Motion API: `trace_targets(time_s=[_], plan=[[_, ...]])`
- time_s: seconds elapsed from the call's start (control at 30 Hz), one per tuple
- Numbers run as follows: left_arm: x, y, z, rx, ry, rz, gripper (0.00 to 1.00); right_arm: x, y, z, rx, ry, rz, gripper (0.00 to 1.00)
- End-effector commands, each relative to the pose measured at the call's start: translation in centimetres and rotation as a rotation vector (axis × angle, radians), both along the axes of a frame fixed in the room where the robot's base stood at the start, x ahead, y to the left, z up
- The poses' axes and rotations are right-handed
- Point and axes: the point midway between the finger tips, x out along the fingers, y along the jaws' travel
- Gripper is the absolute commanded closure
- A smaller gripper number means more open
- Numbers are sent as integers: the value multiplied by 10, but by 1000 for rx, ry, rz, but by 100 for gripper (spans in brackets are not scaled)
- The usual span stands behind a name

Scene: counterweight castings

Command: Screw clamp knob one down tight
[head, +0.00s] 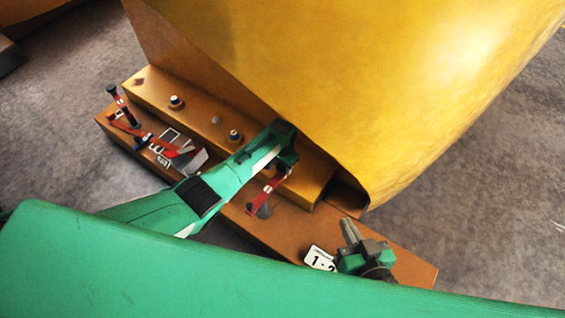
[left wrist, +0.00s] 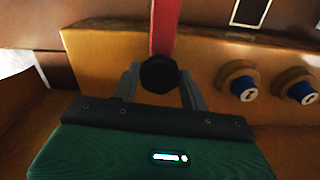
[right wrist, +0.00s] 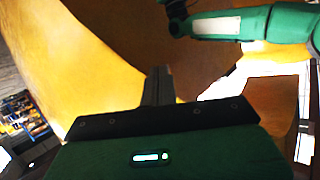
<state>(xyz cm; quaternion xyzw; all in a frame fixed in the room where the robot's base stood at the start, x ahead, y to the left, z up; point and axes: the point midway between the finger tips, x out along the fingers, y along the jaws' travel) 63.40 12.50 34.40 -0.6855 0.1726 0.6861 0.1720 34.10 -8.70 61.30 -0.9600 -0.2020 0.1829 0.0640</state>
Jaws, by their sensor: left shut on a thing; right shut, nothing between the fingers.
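A black faceted clamp knob (left wrist: 158,74) sits between the fingers of my left gripper (left wrist: 160,92) in the left wrist view, with a red bar (left wrist: 166,22) running behind it. My left gripper is shut on this knob; no number shows on it. In the head view my left gripper (head: 285,143) is low over the ochre block under the big yellow casting, and hides the knob. A red clamp bar (head: 266,190) shows just below it. My right gripper (head: 347,230) is shut and empty near the base's right end; its closed fingers show in the right wrist view (right wrist: 157,85).
The yellow casting (head: 370,80) overhangs the brown base (head: 405,262). Two blue-topped fittings (head: 235,136) (head: 176,102) stand on the ochre block. Another red clamp (head: 122,105) with a black end stands at the base's left. A "1 · 2" plate (head: 319,259) is beside my right gripper.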

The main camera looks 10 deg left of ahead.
Motion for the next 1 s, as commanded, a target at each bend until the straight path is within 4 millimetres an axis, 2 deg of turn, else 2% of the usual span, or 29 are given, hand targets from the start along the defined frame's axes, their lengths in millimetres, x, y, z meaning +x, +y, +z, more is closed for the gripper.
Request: trace_targets(time_s=[0.6, 1.0], plan=[[4, 2, 2, 0, -4, -572, 79, -1, -21, -4, -97, 143, -6, 100], [5, 1, 3, 0, -5, -816, 79, -1, -23, -5, -105, 155, -7, 100]])
